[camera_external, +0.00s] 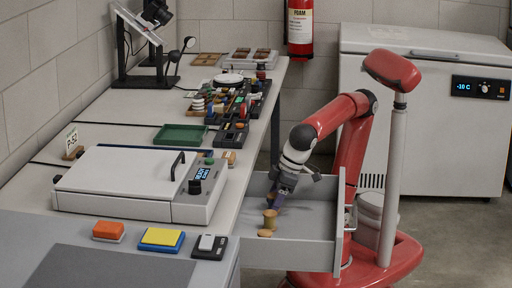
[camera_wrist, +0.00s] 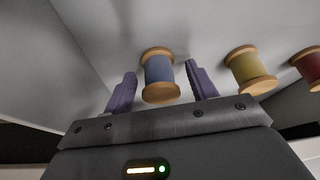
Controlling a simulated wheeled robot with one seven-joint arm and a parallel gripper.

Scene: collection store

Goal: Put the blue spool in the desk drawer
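The desk drawer (camera_external: 300,252) is pulled out, and my gripper (camera_external: 278,200) reaches down into it. In the wrist view the blue spool (camera_wrist: 159,76), with tan wooden ends, is between the two purple fingers of my gripper (camera_wrist: 160,70). The fingers are apart, with a gap showing on both sides of the spool. In the external view I cannot make out the blue spool clearly; the fingers are in front of that spot.
A yellow spool (camera_wrist: 249,70) and a red spool (camera_wrist: 309,66) stand to the right in the wrist view. The yellow spool also shows in the drawer in the external view (camera_external: 270,218). The desk above holds a white device (camera_external: 120,178) and a green tray (camera_external: 180,134).

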